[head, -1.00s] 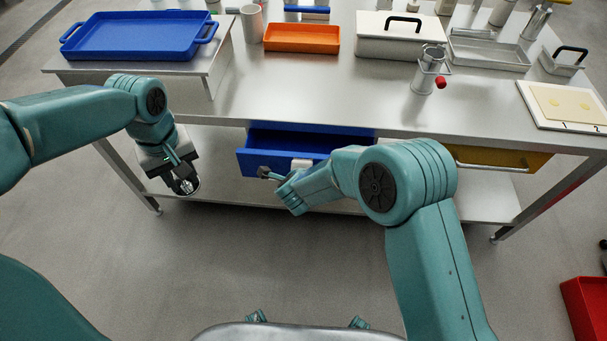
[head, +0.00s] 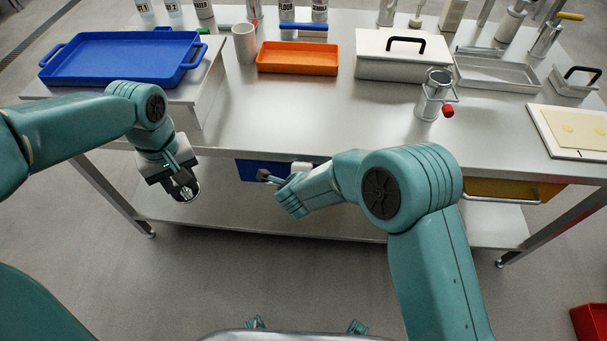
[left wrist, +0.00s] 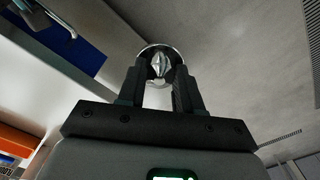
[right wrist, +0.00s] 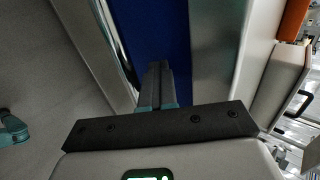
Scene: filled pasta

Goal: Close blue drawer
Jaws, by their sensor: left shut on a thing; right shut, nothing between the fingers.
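The blue drawer (head: 247,169) is under the table's front edge, and its inside no longer shows in the head view. Its blue front (right wrist: 165,25) and a pale handle bar (right wrist: 117,40) show in the right wrist view. My right gripper (head: 264,176) is shut and empty, its fingertips at the drawer front; I cannot tell if they touch it. My left gripper (head: 185,193) is shut on a round metal tool (left wrist: 161,62), held in the air left of the drawer. The drawer front also shows in the left wrist view (left wrist: 80,50). My right arm hides part of the drawer.
A yellow drawer (head: 500,189) with a handle is at the right under the table (head: 330,112). A blue tray (head: 120,58), orange tray (head: 298,58) and white lidded box (head: 390,68) stand on top. A lower shelf (head: 240,215) runs beneath.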

